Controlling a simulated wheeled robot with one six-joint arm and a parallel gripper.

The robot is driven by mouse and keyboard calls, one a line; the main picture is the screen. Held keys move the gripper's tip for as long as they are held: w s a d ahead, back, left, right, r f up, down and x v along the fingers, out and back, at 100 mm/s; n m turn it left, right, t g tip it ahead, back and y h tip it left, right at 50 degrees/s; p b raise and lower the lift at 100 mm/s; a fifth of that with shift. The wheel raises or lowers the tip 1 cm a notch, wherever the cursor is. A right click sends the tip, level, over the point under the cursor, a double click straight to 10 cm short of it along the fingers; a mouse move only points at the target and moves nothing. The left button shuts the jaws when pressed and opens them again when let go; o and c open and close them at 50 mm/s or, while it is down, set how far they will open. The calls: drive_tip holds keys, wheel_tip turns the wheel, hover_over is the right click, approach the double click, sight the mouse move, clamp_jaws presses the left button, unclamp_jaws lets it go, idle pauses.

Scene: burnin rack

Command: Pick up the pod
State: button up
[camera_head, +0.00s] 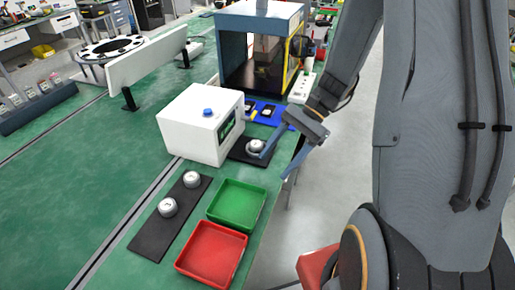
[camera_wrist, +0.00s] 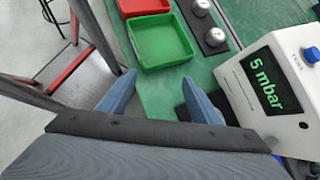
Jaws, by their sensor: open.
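Several silver, round-topped pods show in the head view. One pod (camera_head: 254,146) sits on a small black pad (camera_head: 238,153) beside a white box with a blue button. Two more pods (camera_head: 192,180) (camera_head: 168,207) sit on a long black mat (camera_head: 153,240). The mat's pods also show at the top of the wrist view (camera_wrist: 215,38) (camera_wrist: 201,8). My gripper (camera_head: 277,166) is open and empty, its fingers pointing down near the pod by the box. In the wrist view the fingers (camera_wrist: 157,86) are spread apart, and that nearby pod is hidden.
The white box (camera_head: 198,122) stands left of my gripper; its display reads "5 mbar" in the wrist view (camera_wrist: 264,82). A green tray (camera_head: 262,215) and a red tray (camera_head: 181,266) lie at the bench front. A blue-framed chamber (camera_head: 222,52) stands behind. Open floor lies right.

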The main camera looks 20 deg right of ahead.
sight(259, 144)
drive_tip(key=w+m+y, duration=0.1)
drive_tip(key=w+d+f+m+t+y, duration=0.1)
drive_tip(key=w, duration=0.1)
drive_tip(key=w+d+f+m+t+y, duration=0.1)
drive_tip(key=m, duration=0.1)
drive_tip(key=shift+w+y, duration=0.35)
drive_tip(key=shift+y, duration=0.05)
drive_tip(key=w+d+m+t+y, duration=0.2)
drive_tip(key=w+d, duration=0.1)
drive_tip(key=w+d+f+m+t+y, duration=0.1)
drive_tip(key=w+m+t, duration=0.1)
drive_tip(key=shift+d+b, duration=0.4)
drive_tip(key=shift+w, duration=0.2)
drive_tip(key=shift+p+x, duration=0.55)
drive_tip(key=shift+x, duration=0.65)
drive_tip(key=shift+w+f+p+x, duration=0.15)
drive_tip(key=shift+p+x, duration=0.25)
drive_tip(key=shift+x, duration=0.45)
drive_tip(key=shift+w+f+p+x, duration=0.15)
drive_tip(key=shift+p+x, duration=0.2)
drive_tip(key=shift+x, duration=0.5)
drive_tip(key=shift+w+p+x, duration=0.15)
drive_tip(key=shift+p+x, duration=0.25)
drive_tip(key=shift+x, duration=0.45)
drive_tip(key=shift+d, duration=0.2)
drive_tip(key=c, duration=1.2)
